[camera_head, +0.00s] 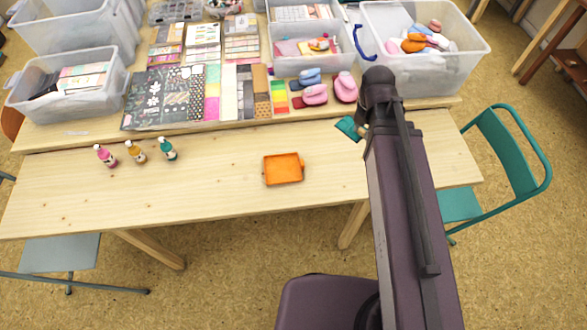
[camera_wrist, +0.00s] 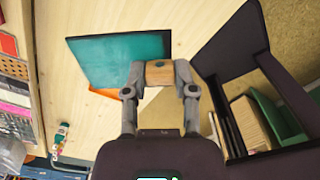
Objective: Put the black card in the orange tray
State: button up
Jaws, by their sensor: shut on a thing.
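The orange tray (camera_head: 284,169) lies on the near part of the wooden table, empty as far as I can see. My gripper (camera_head: 361,130) is to the right of and beyond it. A flat teal card (camera_head: 350,127) is at my fingertips. In the wrist view, the card (camera_wrist: 118,55) reaches up and left from my gripper (camera_wrist: 159,76), which is shut on it. A wood-brown patch shows between the fingertips; I cannot tell what it is. An orange edge (camera_wrist: 106,93) shows from behind the card. I see no plainly black card.
Three small bottles (camera_head: 135,152) stand left on the table. Patterned papers (camera_head: 165,95), pink stampers (camera_head: 315,94) and clear bins (camera_head: 420,60) fill the back. The table is bare around the tray. A teal chair (camera_head: 515,150) stands at the right.

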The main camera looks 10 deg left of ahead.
aim_at(284, 170)
jog(key=z, duration=0.05)
jog(key=k, duration=1.5)
jog(key=u, duration=0.75)
jog(key=i, duration=1)
jog(key=z, duration=0.05)
